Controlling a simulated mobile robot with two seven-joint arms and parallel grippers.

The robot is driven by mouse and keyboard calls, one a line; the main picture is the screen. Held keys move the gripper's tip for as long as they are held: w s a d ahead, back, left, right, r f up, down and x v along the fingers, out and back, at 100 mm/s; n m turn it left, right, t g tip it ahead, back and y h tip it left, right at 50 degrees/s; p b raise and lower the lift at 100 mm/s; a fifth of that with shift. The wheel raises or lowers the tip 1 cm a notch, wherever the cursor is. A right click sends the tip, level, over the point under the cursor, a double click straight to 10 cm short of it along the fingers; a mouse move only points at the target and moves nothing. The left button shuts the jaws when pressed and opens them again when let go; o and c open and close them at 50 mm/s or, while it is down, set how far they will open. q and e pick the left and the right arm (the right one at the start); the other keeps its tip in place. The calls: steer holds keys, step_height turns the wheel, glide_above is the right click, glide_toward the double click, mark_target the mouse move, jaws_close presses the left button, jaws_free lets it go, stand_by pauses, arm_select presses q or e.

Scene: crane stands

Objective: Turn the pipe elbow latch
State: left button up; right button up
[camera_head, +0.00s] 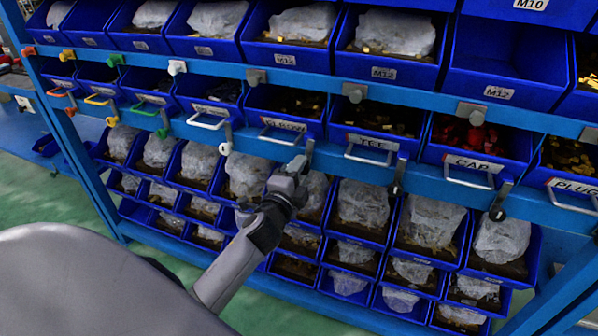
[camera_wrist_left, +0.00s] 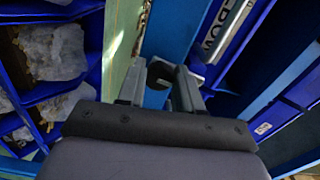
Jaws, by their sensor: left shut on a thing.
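The pipe elbow bin (camera_head: 283,105) is a blue bin in the middle row of the rack, with a white label (camera_head: 282,124) and a pale wire handle (camera_head: 279,138). Its latch (camera_head: 309,148) hangs from the blue rail at the bin's lower right. My left gripper (camera_head: 297,166) reaches up to it from below and is shut on it. In the left wrist view a dark, rounded part of the latch (camera_wrist_left: 159,70) shows between the two grey fingers. The jaws hide part of the latch, so its exact angle is unclear. My right gripper is out of view.
A tee bin (camera_head: 372,122) and a cap bin (camera_head: 465,135) stand to the right, with their own latches (camera_head: 397,176) on the rail. Several bins with bagged parts (camera_head: 363,205) fill the rows below, close behind my arm. Green floor (camera_head: 50,200) is open at the left.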

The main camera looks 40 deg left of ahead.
arm_select(q)
steer(key=o, duration=1)
steer(key=shift+o, duration=0.2)
steer(key=v, duration=0.7)
steer(key=shift+s, duration=0.1)
steer(key=s+d+f+n+g+h+p, duration=0.2)
steer(key=s+d+f+n, duration=0.3)
steer(key=s, duration=0.4)
steer(key=s+d+f+n+g+h+p, duration=0.3)
steer(key=s+d+f+n, duration=0.3)
steer(key=s+f, duration=0.3)
steer(key=shift+s+d+n+g+h, duration=0.2)
steer(key=shift+d+n+g+h, duration=0.1)
steer(key=shift+d+g+h, duration=0.55)
